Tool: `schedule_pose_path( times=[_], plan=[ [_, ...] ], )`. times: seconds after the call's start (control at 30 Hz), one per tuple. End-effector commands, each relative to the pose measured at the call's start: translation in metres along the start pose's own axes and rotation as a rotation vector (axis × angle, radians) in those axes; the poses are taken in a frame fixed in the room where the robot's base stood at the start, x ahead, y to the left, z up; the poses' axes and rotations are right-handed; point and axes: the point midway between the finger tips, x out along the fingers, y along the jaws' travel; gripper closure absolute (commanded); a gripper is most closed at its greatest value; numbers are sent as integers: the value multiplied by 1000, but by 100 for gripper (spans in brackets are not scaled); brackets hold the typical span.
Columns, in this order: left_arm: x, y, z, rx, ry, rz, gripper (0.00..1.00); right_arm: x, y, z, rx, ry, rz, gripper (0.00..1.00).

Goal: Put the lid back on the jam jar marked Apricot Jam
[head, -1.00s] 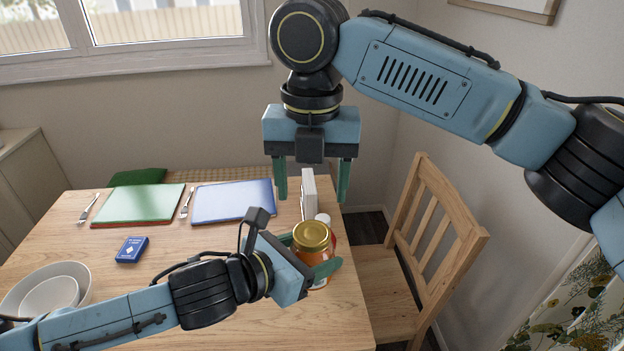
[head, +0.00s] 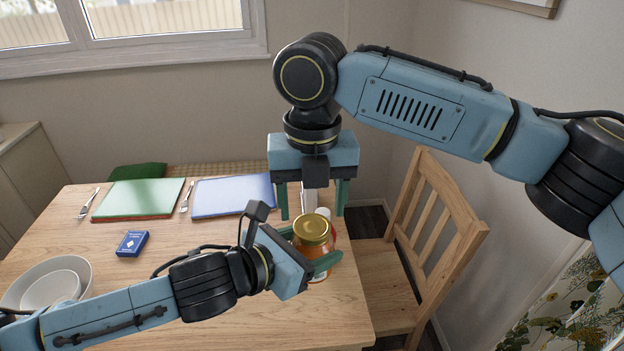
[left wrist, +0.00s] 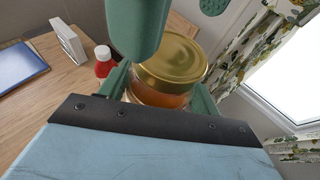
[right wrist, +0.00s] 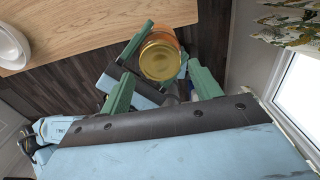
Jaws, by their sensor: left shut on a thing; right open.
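My left gripper (head: 307,249) is shut on the jam jar (left wrist: 158,97), an upright glass jar of orange jam, near the table's right edge. A gold lid (head: 313,228) sits on top of the jar; it also shows in the left wrist view (left wrist: 174,60) and the right wrist view (right wrist: 160,60). I cannot tell whether the lid is fully tightened. The jar's label is not readable. My right gripper (head: 311,213) is open and empty, pointing down above the jar. In the left wrist view one of its green fingers hangs close beside the lid.
A red bottle with a white cap (left wrist: 103,62) and a white box (left wrist: 68,40) stand just behind the jar. A wooden chair (head: 440,230) is at the right. Placemats (head: 232,197), a blue card box (head: 132,244) and bowls (head: 48,290) lie farther left. The table's middle is clear.

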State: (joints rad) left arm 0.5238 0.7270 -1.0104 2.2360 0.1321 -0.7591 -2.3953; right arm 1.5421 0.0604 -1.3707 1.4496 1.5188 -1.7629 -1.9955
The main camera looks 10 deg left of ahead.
Motion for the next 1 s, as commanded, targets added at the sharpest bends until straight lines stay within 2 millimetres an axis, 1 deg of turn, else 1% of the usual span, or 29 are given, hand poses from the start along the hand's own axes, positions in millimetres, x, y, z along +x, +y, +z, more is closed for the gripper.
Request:
schedule_pose_path(
  times=[0.03, 0.1, 0.23, 0.37, 0.6, 0.87, 0.9, 1.0],
  plan=[
    [0, 0, 2, 1, -4, -1, 100, 8, 0, 0, 0, 1, 0, 37],
    [0, 0, 2, 1, -4, -1, 100, 17, 0, 0, 0, 1, -1, 37],
    [0, 0, 2, 1, -4, -1, 100, 28, 0, 0, 0, 0, 0, 37],
    [0, 0, 2, 1, -4, -1, 100, 32, 0, 0, 0, 0, 0, 37],
    [0, 0, 2, 1, -4, -1, 100, 33, 0, 0, 0, 0, 0, 37],
    [0, 0, 2, 1, -3, 0, 100, 32, 0, 0, 0, 0, 0, 71],
    [0, 0, 2, 1, -3, 0, 100, 32, 0, 0, 0, 0, 0, 74],
    [0, 0, 1, 1, -3, 0, 100, 32, 0, 0, 15, 0, 0, 74]
  ],
)
